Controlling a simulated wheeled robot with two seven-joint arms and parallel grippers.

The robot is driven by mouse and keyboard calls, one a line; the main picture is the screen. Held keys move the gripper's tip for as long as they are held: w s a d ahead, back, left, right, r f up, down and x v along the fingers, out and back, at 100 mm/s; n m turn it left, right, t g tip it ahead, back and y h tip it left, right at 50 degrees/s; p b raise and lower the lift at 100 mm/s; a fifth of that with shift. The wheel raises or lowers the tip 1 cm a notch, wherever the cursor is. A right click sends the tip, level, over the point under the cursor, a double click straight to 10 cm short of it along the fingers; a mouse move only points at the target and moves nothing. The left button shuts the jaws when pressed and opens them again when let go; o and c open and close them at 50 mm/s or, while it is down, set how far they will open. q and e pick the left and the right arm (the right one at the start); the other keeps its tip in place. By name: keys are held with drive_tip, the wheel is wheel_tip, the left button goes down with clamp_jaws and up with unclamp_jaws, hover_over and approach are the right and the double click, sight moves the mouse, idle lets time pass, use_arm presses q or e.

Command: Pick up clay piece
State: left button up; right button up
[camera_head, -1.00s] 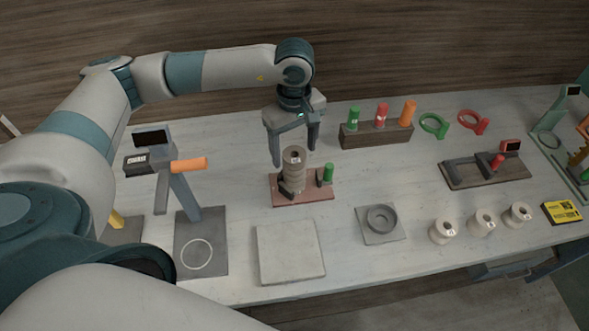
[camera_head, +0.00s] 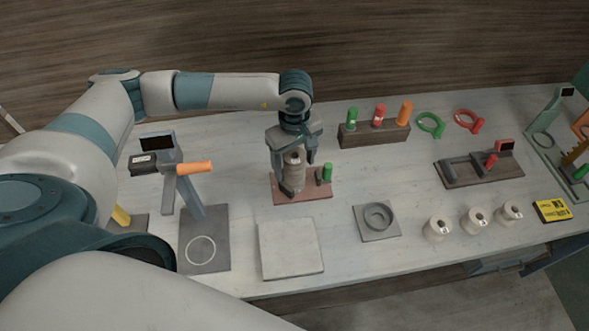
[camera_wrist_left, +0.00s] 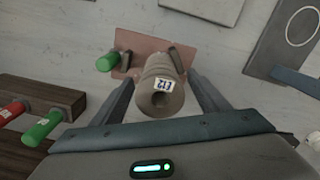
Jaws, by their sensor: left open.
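A ribbed grey-beige clay piece (camera_head: 295,174) stands upright on a reddish base plate (camera_head: 318,193) with a green-handled clamp (camera_head: 327,173). In the left wrist view the clay piece (camera_wrist_left: 160,86) shows its top, with a hole and a small label that looks like "E12". My left gripper (camera_head: 293,170) points down over it, open, with one finger on each side of the clay piece. In the left wrist view a gap shows between the fingers and the clay. My right gripper is not in view.
A wooden block with green, red and orange handles (camera_head: 375,134) stands behind to the right. A pale slab (camera_head: 290,248) and a grey plate with a ring (camera_head: 377,220) lie in front. A stand with an orange handle (camera_head: 188,205) is left. Three pale spools (camera_head: 474,220) stand right.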

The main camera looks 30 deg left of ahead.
use_arm(q)
drive_tip(key=shift+r, duration=0.1)
drive_tip(key=c, duration=1.6)
drive_tip(key=shift+r+p, duration=1.35)
drive_tip(key=shift+r, duration=3.65)
